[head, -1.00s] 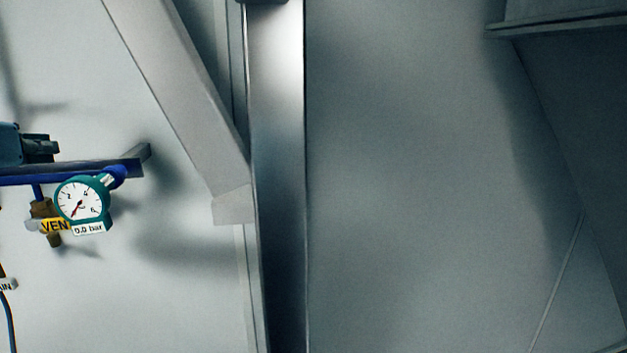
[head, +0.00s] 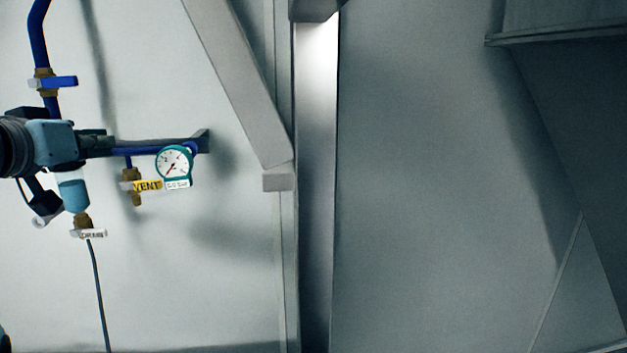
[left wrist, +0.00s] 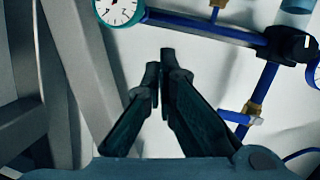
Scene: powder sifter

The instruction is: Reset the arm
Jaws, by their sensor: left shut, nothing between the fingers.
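My left gripper (head: 108,140) comes in from the left edge in the head view, with a teal body and dark fingers. It lies in front of blue pipework on a pale wall. In the left wrist view its two dark fingers (left wrist: 160,68) are together, with nothing between them. A round teal-rimmed pressure gauge (head: 173,162) is just right of the fingers in the head view. The gauge also shows, cut off, at the top of the left wrist view (left wrist: 120,9). My right gripper is not in either view.
A blue-handled valve (head: 58,82) is above my gripper. A yellow VENT tag (head: 147,185) and a light blue bowl (head: 74,196) with a DRAIN-type tag (head: 91,233) hang below. A vertical metal post (head: 315,200) and slanted beam (head: 240,90) stand to the right.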

